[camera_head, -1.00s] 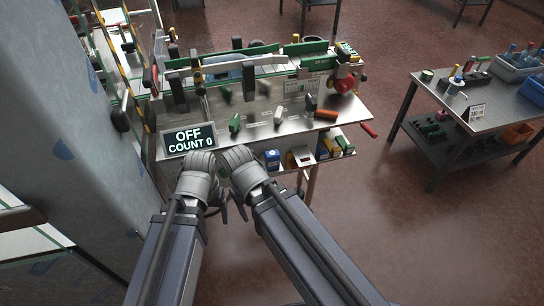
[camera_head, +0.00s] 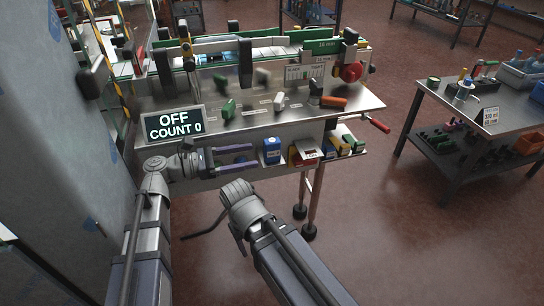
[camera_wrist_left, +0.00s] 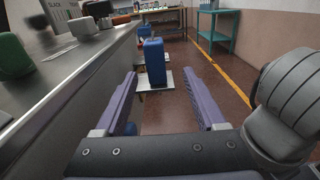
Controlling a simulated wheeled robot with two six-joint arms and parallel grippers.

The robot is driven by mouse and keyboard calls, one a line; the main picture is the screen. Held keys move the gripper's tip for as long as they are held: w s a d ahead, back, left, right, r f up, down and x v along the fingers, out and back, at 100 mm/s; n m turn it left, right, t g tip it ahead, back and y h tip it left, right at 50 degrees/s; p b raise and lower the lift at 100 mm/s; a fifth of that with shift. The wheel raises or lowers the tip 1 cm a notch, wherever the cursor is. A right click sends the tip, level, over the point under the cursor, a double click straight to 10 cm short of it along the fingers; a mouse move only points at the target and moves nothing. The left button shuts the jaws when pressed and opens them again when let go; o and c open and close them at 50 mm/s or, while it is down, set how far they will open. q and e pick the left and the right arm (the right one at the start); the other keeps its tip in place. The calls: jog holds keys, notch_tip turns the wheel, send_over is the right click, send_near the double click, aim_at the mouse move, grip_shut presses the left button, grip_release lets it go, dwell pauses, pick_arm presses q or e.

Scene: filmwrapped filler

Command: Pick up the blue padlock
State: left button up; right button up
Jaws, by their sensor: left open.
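The blue padlock (camera_head: 271,152) stands upright on the low shelf under the bench's front edge, at the left end of a row of coloured items. In the left wrist view the blue padlock (camera_wrist_left: 155,62) is just past the fingertips, roughly centred between them. My left gripper (camera_head: 254,155) is open and empty, its two purple fingers pointing right towards the padlock with a small gap left. The open left gripper also fills the lower left wrist view (camera_wrist_left: 159,80). My right gripper (camera_head: 238,225) hangs lower, in front of the shelf; its jaws are hidden.
A sign reading OFF, COUNT 0 (camera_head: 173,124) stands at the bench's left front corner. The metal bench top (camera_head: 205,115) carries a machine and loose parts. Yellow, red and green items (camera_head: 330,148) stand right of the padlock. A second table (camera_head: 500,115) is at the right; floor between is clear.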

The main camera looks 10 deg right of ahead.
aim_at(264, 149)
pick_arm(q)
jog(key=shift+r, duration=0.25)
jog(key=shift+w+d+r, duration=0.1)
jog(key=shift+w+d, duration=0.05)
jog(key=shift+d, duration=1.15)
jog(key=shift+w+d+f, duration=0.1)
jog(key=shift+w+d, duration=0.05)
jog(key=shift+d, duration=1.15)
jog(key=shift+w+d+r, duration=0.1)
jog(key=shift+w+d, duration=0.05)
jog(key=shift+d, duration=1.15)
grip_shut()
